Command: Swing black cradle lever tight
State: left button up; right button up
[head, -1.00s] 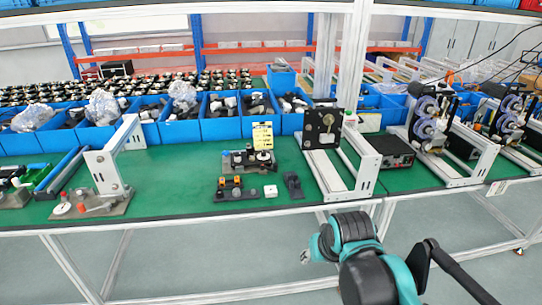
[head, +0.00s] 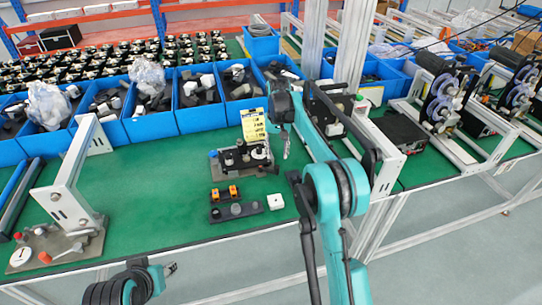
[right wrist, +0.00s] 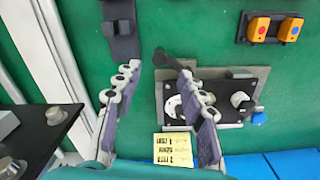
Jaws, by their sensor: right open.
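The cradle fixture (head: 236,162) sits on the green table, a grey plate with black parts and a round silver piece. It also shows in the right wrist view (right wrist: 238,92). The black lever (right wrist: 171,60) sticks out from it, its free end between my right fingertips in that picture; contact cannot be told. My right gripper (head: 286,145) is open beside the fixture's right side; its two padded fingers (right wrist: 157,72) are apart and empty. My left gripper (head: 171,269) shows only in part at the bottom left, apart from the fixture; its jaws are unclear.
A yellow label card (head: 253,124) stands behind the fixture. A button box (head: 225,194), a black block strip (head: 236,211) and a white box (head: 276,202) lie in front. Blue bins (head: 202,117) line the back. A white frame stand (head: 70,185) is at left. Green table between is clear.

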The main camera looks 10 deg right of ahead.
aim_at(277, 167)
notch_tip(277, 167, down, 8)
jog(key=b, duration=0.2)
jog(key=shift+s+r+b, duration=0.1)
jog(key=shift+r+b, duration=0.05)
jog(key=shift+b, duration=0.25)
grip_shut()
